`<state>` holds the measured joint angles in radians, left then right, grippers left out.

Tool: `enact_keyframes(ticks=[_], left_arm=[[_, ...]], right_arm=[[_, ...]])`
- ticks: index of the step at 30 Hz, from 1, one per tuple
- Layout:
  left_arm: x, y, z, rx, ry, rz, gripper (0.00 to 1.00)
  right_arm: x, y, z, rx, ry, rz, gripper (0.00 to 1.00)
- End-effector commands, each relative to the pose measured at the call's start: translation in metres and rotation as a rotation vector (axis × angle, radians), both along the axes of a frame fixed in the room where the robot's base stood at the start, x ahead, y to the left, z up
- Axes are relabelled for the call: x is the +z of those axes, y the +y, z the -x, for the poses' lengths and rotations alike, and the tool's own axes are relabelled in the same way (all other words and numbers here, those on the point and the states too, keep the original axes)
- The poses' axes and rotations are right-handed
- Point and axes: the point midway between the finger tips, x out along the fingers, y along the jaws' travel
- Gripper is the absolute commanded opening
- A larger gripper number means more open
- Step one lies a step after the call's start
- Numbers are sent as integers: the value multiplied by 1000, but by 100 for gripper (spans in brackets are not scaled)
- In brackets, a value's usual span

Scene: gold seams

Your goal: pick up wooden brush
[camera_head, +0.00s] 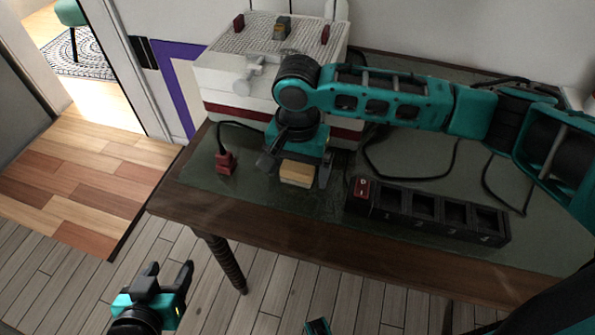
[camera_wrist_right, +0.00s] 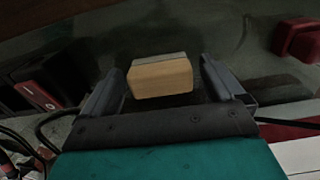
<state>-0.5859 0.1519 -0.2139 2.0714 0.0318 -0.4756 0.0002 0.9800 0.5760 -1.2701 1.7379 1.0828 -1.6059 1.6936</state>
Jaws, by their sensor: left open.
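The wooden brush (camera_head: 297,173) lies on the dark green table top, in front of the white box. It looks like a small pale wooden block. In the right wrist view the brush (camera_wrist_right: 160,78) sits between the two fingers, with a dark gap on each side. My right gripper (camera_head: 297,180) is open above and around it, fingers pointing down; the fingers (camera_wrist_right: 162,85) do not touch it. Part of the brush is hidden under the gripper in the head view. My left gripper (camera_head: 168,272) is open and empty, low over the floor left of the table.
A white box machine (camera_head: 235,85) with a red stripe stands behind the brush. A black power strip (camera_head: 430,212) with a red switch lies right of it. A red plug (camera_head: 226,162) with a cable lies to the left. Cables run across the table's back right.

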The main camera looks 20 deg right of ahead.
Motion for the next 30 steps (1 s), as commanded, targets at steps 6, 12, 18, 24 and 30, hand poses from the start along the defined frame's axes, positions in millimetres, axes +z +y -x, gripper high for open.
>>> enact_keyframes(ticks=[6,12,18,24,30], left_arm=[[-2,0,1,0,4,0,60],[-5,0,4,0,13,-1,60],[-7,1,6,0,17,-1,60],[-6,1,6,1,16,-2,60],[4,2,5,4,8,-4,60]], right_arm=[[0,0,0,0,0,0,73],[0,0,0,0,0,0,54],[0,0,0,0,-1,-1,42],[4,0,0,0,-1,-2,42],[34,1,-1,0,-5,-3,42]])
